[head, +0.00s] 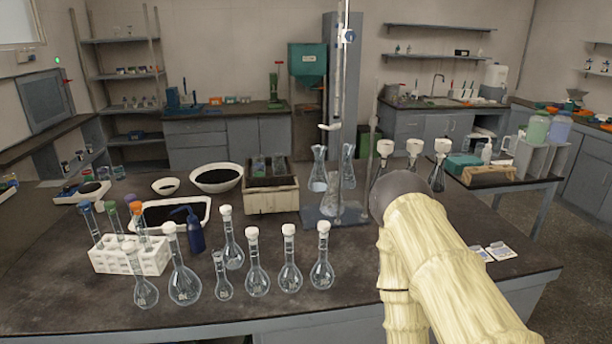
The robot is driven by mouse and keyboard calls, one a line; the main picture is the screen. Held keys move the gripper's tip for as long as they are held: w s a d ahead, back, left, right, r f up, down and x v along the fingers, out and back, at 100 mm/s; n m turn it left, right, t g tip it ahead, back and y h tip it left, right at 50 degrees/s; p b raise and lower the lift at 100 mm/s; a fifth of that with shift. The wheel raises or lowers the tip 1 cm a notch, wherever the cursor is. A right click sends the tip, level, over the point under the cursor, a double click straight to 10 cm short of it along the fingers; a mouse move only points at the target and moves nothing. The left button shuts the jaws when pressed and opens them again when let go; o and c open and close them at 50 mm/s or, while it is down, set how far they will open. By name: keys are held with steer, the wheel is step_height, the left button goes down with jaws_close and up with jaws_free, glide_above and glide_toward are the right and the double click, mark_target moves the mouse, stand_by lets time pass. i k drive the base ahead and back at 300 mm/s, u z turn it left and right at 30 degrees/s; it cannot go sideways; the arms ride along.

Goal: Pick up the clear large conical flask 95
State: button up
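Several clear conical flasks stand toward the back of the dark bench, and I cannot read which is number 95. One clear conical flask (319,172) stands left of the burette stand's post, and another (348,172) stands just right of it. A third conical flask (335,203) sits on the stand's base under the burette. My arm (440,265) reaches in from the lower right, its dark joint in front of the bench right of these flasks. My gripper does not show in this view.
Stoppered volumetric flasks (257,278) stand along the front left, beside a white tube rack (130,256). A wooden box (271,199) and the tall burette stand (338,90) are near the flasks. Funnels on flasks (437,176) stand behind my arm. Bare bench lies at front centre.

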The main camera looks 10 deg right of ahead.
mark_target(329, 205)
steer(key=z, duration=0.15)
steer(key=k, duration=0.45)
steer(key=z, duration=1.15)
steer(key=i, duration=0.65)
steer(key=u, duration=0.9)
steer(key=i, duration=0.45)
steer(key=u, duration=0.45)
